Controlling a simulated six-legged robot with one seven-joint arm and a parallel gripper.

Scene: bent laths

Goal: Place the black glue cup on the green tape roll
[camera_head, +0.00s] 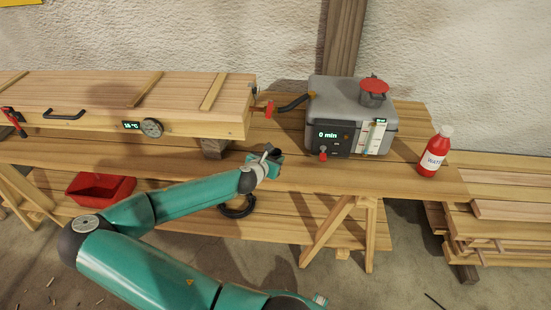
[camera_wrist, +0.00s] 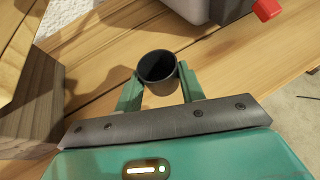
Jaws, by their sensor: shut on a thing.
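The black glue cup (camera_wrist: 158,84) shows in the wrist view, upright with its open mouth towards the camera. My gripper (camera_wrist: 158,75) is shut on it, one green finger on each side. In the head view my gripper (camera_head: 267,163) is over the front part of the bench, below the grey box; the cup cannot be made out there. I cannot tell whether the cup touches the bench. I see no green tape roll in either view; my arm hides part of the bench and the shelf below.
A grey steam box (camera_head: 335,96) with a red-capped top stands right of my gripper, near a red bottle (camera_head: 433,155). A long wooden box (camera_head: 100,97) lies on the left. A red bin (camera_head: 96,189) and a dark ring (camera_head: 237,209) are low down. Bare bench (camera_head: 405,172) lies to the right.

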